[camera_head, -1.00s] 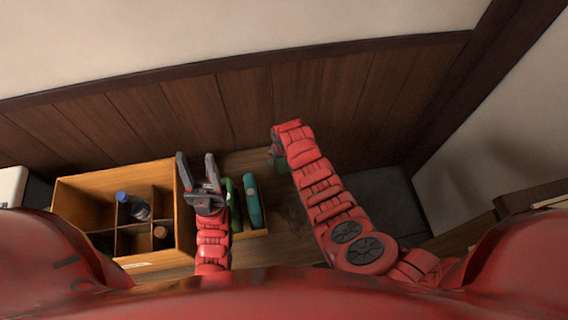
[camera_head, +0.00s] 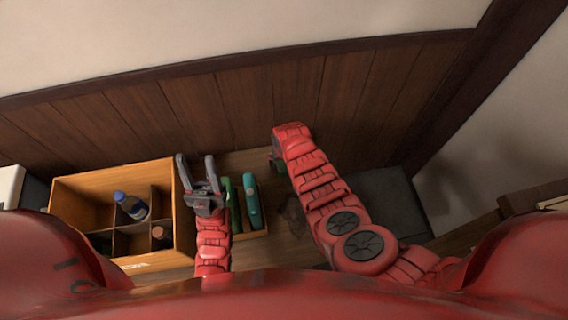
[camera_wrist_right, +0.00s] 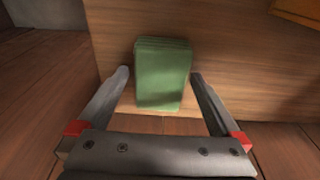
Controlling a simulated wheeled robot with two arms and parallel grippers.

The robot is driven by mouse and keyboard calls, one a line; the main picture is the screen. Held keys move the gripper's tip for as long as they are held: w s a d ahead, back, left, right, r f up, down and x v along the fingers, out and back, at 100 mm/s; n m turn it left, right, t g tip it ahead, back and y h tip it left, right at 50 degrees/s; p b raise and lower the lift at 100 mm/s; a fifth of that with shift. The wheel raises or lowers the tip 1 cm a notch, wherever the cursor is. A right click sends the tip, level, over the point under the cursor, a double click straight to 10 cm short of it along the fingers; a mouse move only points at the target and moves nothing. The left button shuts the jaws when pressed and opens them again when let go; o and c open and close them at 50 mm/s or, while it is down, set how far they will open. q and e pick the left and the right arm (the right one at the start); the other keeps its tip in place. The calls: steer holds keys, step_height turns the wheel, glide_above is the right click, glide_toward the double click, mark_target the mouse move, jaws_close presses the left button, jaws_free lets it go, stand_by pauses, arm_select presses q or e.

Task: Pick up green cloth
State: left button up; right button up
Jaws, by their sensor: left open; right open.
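The green cloth (camera_wrist_right: 162,74) is a folded, upright-looking block in the right wrist view, lying on a wooden surface near its edge. My right gripper (camera_wrist_right: 162,80) is open, with one finger on each side of the cloth and a gap on both sides. In the head view my right gripper is mostly hidden behind its own red arm, and a small greenish patch shows beside it. My left gripper (camera_head: 197,168) is open and empty, pointing up beside the right wall of the wooden box.
A wooden box (camera_head: 185,225) with compartments holds several bottles, including a blue-capped bottle (camera_head: 131,205). A green item (camera_head: 229,204) and a teal item (camera_head: 252,202) stand in a small tray right of my left gripper. A dark cushion-like block (camera_head: 390,200) lies right of my right arm.

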steer(key=shift+f, duration=0.15)
steer(key=c, duration=1.3)
steer(key=shift+r+p, duration=0.5)
steer(key=shift+r, duration=0.55)
step_height(320, 180, up, 8)
steer(key=shift+r, duration=0.2)
